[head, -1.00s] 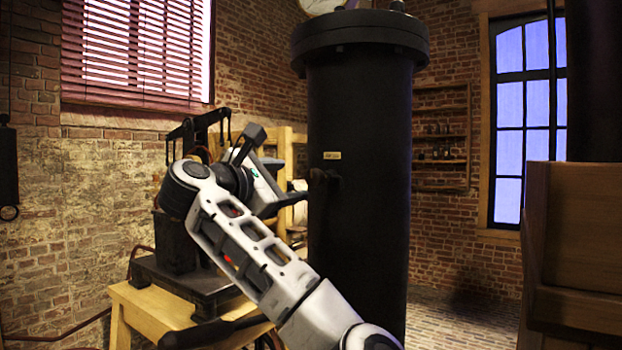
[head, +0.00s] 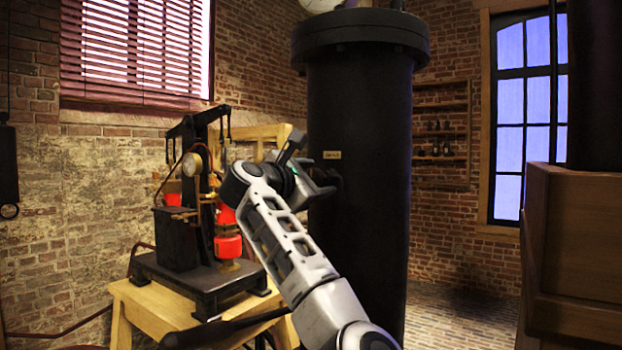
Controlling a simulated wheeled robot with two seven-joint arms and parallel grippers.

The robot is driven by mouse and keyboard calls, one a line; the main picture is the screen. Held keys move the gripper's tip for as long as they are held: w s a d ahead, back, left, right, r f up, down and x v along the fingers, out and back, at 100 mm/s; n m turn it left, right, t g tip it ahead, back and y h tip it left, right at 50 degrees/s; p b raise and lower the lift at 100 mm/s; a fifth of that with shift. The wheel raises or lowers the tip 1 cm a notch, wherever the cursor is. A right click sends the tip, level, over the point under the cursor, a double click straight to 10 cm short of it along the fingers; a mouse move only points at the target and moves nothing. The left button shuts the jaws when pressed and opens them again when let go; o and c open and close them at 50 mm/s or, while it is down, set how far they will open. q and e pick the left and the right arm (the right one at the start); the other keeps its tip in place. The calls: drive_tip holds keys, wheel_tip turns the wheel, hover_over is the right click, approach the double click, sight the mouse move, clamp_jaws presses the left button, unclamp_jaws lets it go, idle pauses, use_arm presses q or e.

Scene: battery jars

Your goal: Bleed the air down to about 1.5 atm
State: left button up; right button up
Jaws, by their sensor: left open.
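A tall black cylinder (head: 358,240) with a flanged lid stands in the middle of the head view. A small yellowish label (head: 332,155) is on its side; its writing is too small to read. A dark fitting (head: 338,184) sticks out just below the label. A pale dial (head: 320,4) on top is cut off by the frame edge, so its reading cannot be told. My left gripper (head: 325,184) is open, its fingers pointing right at the fitting. Whether they touch it or stand around it cannot be told. My right gripper is not in view.
A black apparatus with red parts (head: 228,246) and a small round gauge (head: 192,164) stands on a wooden table (head: 150,312) at left. A wooden cabinet (head: 580,250) stands at right. Brick floor (head: 455,318) is free between cylinder and cabinet.

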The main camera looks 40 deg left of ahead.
use_arm(q)
drive_tip(key=c, duration=1)
drive_tip(key=n, duration=0.7)
